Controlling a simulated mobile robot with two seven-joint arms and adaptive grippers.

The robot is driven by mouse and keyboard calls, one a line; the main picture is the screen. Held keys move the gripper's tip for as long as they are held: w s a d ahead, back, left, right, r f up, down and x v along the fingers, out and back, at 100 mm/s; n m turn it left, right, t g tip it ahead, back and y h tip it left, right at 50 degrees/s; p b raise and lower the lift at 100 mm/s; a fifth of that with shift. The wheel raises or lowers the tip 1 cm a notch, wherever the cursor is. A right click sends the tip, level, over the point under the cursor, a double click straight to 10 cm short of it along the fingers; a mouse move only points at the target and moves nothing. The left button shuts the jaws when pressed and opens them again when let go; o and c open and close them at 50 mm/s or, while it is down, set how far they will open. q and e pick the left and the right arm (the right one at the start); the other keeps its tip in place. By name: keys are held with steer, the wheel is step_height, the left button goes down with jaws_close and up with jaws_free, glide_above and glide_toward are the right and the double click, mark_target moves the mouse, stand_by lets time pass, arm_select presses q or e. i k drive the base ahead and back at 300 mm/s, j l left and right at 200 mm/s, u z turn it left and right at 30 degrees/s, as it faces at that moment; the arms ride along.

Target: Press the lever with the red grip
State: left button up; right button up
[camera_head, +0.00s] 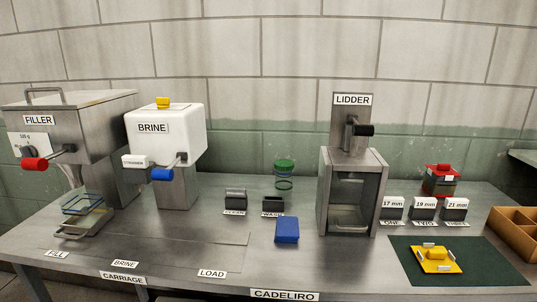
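The lever with the red grip (35,164) sticks out from the front of the grey metal FILLER machine (95,120) at the left. Its arm runs from a pivot on the machine's side down to the left, ending in the red grip. Below the spout, a clear open container with a blue rim (82,204) sits on a small metal carriage (82,228). Neither of my grippers shows in the head view.
A white BRINE machine (165,133) with a blue-gripped lever (163,174) stands just right of the filler. A LIDDER (352,190), a blue block (287,231), a green-lidded jar (284,168) and a dark mat (490,270) lie further right. The table's front middle is clear.

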mark_target(39, 164)
steer(key=u, duration=1.4)
